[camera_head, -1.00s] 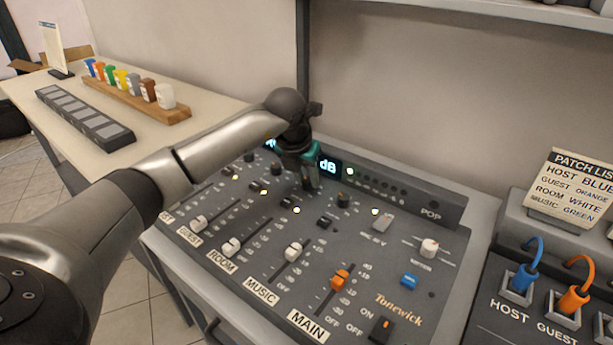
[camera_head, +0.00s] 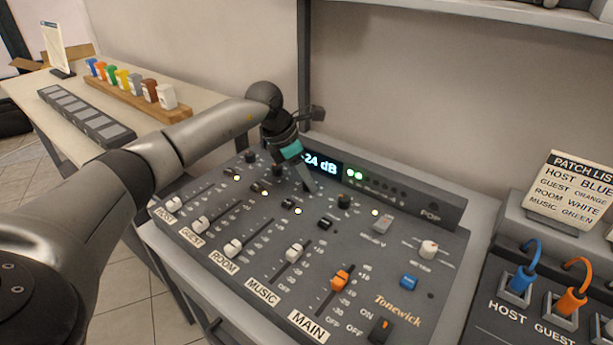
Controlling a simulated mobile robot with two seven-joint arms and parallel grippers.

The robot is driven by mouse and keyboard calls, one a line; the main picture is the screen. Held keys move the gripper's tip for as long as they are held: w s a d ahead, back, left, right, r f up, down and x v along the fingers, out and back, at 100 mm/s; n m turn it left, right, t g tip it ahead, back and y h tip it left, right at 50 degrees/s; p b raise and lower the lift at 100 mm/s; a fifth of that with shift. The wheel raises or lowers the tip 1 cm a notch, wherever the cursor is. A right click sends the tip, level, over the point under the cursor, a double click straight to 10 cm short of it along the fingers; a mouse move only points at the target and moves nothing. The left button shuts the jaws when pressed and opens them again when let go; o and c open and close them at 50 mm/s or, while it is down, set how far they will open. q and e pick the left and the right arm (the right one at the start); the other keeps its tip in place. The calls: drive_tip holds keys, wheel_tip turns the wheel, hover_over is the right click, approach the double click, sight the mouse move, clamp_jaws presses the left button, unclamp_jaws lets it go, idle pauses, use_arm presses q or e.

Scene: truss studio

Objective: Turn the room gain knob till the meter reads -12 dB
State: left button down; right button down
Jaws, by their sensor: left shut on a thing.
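The grey mixer (camera_head: 447,268) has a lit blue meter display (camera_head: 322,163) that reads -24 dB, its left edge close behind my gripper. Two green lights (camera_head: 354,174) glow beside it. My left gripper (camera_head: 307,184) reaches down to the top knob row and is shut on the room gain knob, which its fingers mostly hide. The knob's pointer cannot be seen. The room fader (camera_head: 233,248) stands low in its slot, in front. My right gripper is not in view.
A dark neighbouring knob (camera_head: 344,201) stands right of my gripper and another (camera_head: 277,170) left of it. A patch panel (camera_head: 500,318) with blue and orange plugs lies at the right. A side table (camera_head: 219,97) with coloured pieces is at the left.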

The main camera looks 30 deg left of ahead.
use_arm(q)
drive_tip(key=m+g+h, duration=0.1)
drive_tip(key=m, duration=0.2)
drive_tip(key=shift+w+m+b, duration=0.15)
drive_tip(key=shift+m+b, duration=0.25)
drive_tip(key=shift+m+g+b, duration=0.3)
drive_tip(key=shift+m+b, duration=0.05)
drive_tip(key=shift+m, duration=0.55)
drive_tip(key=shift+a+m+h, duration=0.1)
drive_tip(key=shift+m+h, duration=0.2)
drive_tip(key=shift+w+m+g+b, duration=0.1)
drive_tip(key=shift+m+g+b, duration=0.3)
drive_tip(key=shift+m+b, duration=0.25)
drive_tip(key=shift+m+g+b, duration=0.4)
drive_tip(key=shift+m+b, duration=0.1)
drive_tip(key=shift+m, duration=0.55)
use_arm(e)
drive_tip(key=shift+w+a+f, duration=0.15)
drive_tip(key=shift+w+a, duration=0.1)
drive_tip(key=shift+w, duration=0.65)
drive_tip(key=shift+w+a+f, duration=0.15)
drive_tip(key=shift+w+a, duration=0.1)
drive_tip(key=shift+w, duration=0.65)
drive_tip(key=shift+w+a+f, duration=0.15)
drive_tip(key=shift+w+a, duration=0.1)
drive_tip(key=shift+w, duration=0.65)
use_arm(q)
drive_tip(key=c, duration=0.6)
unclamp_jaws()
